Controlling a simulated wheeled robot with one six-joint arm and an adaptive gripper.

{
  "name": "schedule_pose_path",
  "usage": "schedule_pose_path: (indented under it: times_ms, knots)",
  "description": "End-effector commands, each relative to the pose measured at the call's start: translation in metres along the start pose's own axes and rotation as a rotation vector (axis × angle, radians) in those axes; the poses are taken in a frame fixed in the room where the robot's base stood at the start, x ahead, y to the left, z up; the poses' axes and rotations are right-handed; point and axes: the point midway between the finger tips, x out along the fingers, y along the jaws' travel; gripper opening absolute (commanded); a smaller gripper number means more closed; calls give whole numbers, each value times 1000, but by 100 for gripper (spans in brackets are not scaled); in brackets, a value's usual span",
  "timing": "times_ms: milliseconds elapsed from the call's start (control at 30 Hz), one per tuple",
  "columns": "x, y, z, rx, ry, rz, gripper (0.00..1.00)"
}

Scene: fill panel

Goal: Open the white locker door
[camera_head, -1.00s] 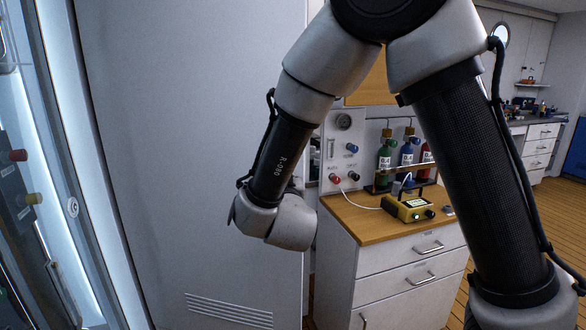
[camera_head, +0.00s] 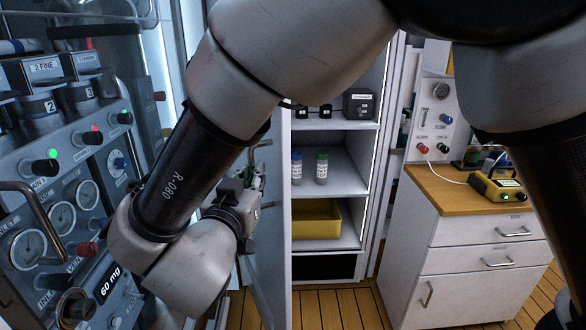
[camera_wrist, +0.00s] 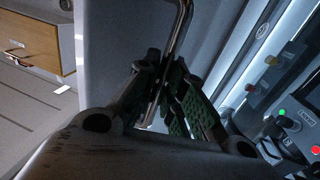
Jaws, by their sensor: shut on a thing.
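The white locker door (camera_head: 268,235) stands swung open toward me and shows nearly edge-on in the head view. In the wrist view the door's pale face (camera_wrist: 112,50) lies behind my gripper. My gripper (camera_wrist: 160,85) is shut on the metal bar handle (camera_wrist: 181,28), with its green-padded fingers on either side of the bar. The head view shows my gripper at the left face of the door, partly hidden by my wrist. The locker's shelves (camera_head: 330,126) are visible to the right of the door.
The locker holds two small bottles (camera_head: 321,167), a black box (camera_head: 358,105) and a yellow bin (camera_head: 316,218). A control panel (camera_head: 60,200) with gauges and knobs is close on the left. A white drawer cabinet (camera_head: 470,260) stands right, with bare floor before the locker.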

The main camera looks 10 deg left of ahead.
Motion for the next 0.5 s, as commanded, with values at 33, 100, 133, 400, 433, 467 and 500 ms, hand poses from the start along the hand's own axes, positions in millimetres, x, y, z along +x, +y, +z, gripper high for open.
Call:
schedule_pose_path:
  times_ms: [33,100,133,400,433,467,500]
  knots:
    - [-5,-9,0,-1,0,-2,0]
    - [-10,-19,0,-1,0,-1,0]
    - [-12,-22,0,-1,1,-1,0]
    - [-19,-37,0,-1,1,0,0]
    - [-19,-38,0,-1,1,0,0]
    - [-20,-38,0,-1,1,0,0]
    - [-20,-38,0,-1,1,0,0]
